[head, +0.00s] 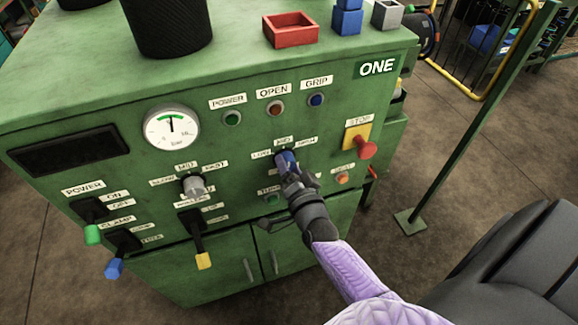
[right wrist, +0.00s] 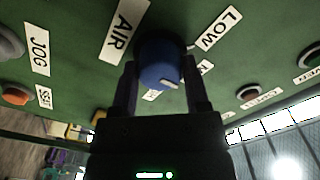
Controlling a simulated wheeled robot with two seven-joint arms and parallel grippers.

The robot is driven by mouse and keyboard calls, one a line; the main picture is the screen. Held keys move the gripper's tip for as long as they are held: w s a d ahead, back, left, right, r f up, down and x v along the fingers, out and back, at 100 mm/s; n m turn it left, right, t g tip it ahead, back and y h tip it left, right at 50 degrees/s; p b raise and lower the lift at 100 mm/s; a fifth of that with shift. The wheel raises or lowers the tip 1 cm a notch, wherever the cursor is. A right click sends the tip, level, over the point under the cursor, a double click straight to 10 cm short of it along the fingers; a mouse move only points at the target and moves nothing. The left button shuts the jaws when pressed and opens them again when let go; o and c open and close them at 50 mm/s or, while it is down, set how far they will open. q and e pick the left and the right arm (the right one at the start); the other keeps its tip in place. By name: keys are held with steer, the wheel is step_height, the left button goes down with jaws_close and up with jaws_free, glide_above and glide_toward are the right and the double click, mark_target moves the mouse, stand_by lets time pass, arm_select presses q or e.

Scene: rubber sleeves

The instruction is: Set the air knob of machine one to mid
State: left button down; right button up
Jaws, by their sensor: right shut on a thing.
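Machine one is a green cabinet (head: 220,65) with a white ONE sign (head: 377,67). Its blue air knob (head: 287,158) sits on the front panel below the GRIP and OPEN buttons, with LOW, MID and HIGH labels around it. My right gripper (head: 288,168) reaches it from below and is shut on the knob. In the right wrist view, the blue knob (right wrist: 160,63) is between the two fingers, beside the AIR label (right wrist: 124,30) and the LOW label (right wrist: 219,29). A pale mark shows on its face; I cannot tell which label it points to. My left gripper is not in view.
A grey knob (head: 194,186) and a round gauge (head: 171,128) are left of the blue knob. A red stop button (head: 366,149) on a yellow plate is to its right. Levers (head: 203,259) stick out at lower left. A red tray (head: 290,29) stands on top.

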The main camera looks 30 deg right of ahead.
steer(key=o, duration=1.3)
steer(key=shift+c, duration=0.2)
steer(key=p+v, duration=0.1)
steer(key=v, duration=0.9)
steer(key=shift+p, duration=0.4)
steer(key=shift+d, duration=0.1)
steer(key=s+a+f+n+g+y, duration=0.2)
steer(key=f+n, duration=0.1)
steer(key=f, duration=0.4)
steer(key=s+a+f+n+g+y, duration=0.2)
steer(key=s+f+n+g, duration=0.1)
steer(key=f, duration=0.3)
steer(key=s+f+n+g, duration=0.4)
steer(key=s+f+g, duration=0.2)
steer(key=s, duration=0.5)
steer(key=s+f+n+g, duration=0.5)
steer(key=s+f, duration=0.4)
steer(key=s, duration=0.3)
steer(key=shift+s+n+g, duration=0.3)
steer(key=shift+g, duration=0.1)
